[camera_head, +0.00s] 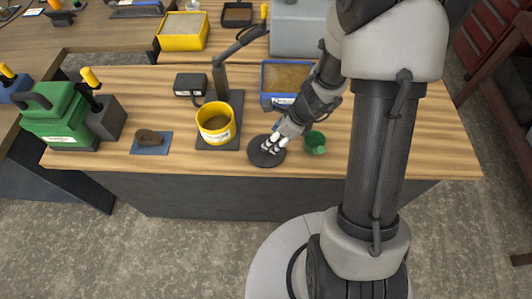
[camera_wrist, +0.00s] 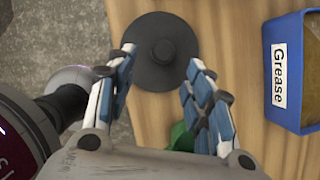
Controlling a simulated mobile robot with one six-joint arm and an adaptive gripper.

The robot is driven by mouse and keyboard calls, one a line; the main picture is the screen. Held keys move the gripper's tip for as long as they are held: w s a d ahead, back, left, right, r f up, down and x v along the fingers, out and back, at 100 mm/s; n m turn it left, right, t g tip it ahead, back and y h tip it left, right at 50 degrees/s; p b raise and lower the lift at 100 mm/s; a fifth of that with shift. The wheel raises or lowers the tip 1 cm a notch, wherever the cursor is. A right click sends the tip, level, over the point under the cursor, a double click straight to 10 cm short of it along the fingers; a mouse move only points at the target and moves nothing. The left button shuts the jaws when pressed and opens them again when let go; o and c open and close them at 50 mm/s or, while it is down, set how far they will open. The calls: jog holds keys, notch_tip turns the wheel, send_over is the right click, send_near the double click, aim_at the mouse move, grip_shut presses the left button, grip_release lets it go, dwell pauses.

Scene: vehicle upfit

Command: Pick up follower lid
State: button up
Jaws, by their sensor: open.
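The follower lid, a dark grey round disc (camera_head: 267,152) with a small central knob, lies flat on the wooden workbench near its front edge. In the wrist view the lid (camera_wrist: 155,62) shows at the top, its knob ahead of and between my fingertips. My gripper (camera_head: 275,142) is open and comes down to the lid from the upper right in the head view. In the wrist view my gripper (camera_wrist: 160,62) has its blue-padded fingers spread on either side, with nothing held between them. I cannot tell whether the fingertips touch the lid.
A yellow tub (camera_head: 216,122) on a dark lever stand (camera_head: 236,100) is left of the lid. A green cup (camera_head: 315,142) is close on the right, and a blue bin labelled Grease (camera_wrist: 299,112) is behind. A brown-topped block on a blue mat (camera_head: 152,149) lies farther left.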

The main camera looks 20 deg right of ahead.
aim_at(259, 157)
jog(key=b+x, duration=0.1)
jog(key=x, duration=0.1)
jog(key=b+x, duration=0.1)
jog(key=x, duration=0.1)
jog(key=b+x, duration=0.1)
jog(key=x, duration=0.2)
jog(key=shift+w+a+r, duration=0.25)
jog(key=shift+w+a, duration=0.05)
jog(key=shift+w, duration=0.05)
jog(key=shift+r, duration=0.1)
jog(key=shift+c, duration=0.4)
grip_shut()
